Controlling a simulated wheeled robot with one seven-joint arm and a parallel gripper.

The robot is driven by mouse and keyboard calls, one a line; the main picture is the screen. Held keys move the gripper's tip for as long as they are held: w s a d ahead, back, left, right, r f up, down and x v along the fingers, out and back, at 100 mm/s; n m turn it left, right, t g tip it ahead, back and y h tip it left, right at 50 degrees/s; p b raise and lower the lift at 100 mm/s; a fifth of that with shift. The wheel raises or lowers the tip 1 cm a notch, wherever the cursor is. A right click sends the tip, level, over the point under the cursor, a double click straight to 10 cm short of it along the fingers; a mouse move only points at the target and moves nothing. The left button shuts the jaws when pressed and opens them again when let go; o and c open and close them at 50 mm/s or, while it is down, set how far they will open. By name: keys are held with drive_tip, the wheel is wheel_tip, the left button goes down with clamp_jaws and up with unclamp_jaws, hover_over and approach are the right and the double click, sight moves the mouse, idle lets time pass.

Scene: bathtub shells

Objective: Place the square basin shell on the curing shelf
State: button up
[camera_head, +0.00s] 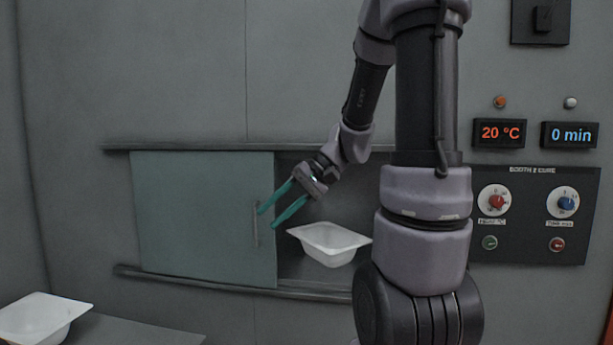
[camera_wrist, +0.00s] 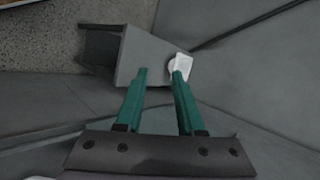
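One white basin shell (camera_head: 330,243) sits in the dark opening beside the sliding door, apparently on the shelf inside; its support is hard to see. Another white basin shell (camera_head: 40,318) rests at the lower left on a grey table, cut off by the picture edge. A white shell also shows small in the wrist view (camera_wrist: 182,66) at the table's end, just beyond the right fingertip. Which shell is the square one is hard to tell. My gripper (camera_head: 267,218) has its teal fingers apart and empty, in front of the door's edge, up and left of the shell in the opening.
The green sliding door (camera_head: 200,215) covers the left part of the opening, with a vertical handle (camera_head: 255,224). A control panel (camera_head: 528,215) with knobs is on the right, under displays reading 20 °C and 0 min. The grey table (camera_head: 130,330) is bare right of its shell.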

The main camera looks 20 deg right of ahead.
drive_tip(key=s+d+r+m+t+h, duration=0.1)
drive_tip(key=s+d+r+t+h, duration=0.3)
drive_tip(key=s+r+h, duration=0.3)
drive_tip(key=shift+s+r+t+h, duration=0.4)
drive_tip(key=shift+s+r+t, duration=0.15)
drive_tip(key=shift+r+t, duration=0.35)
idle(0.3)
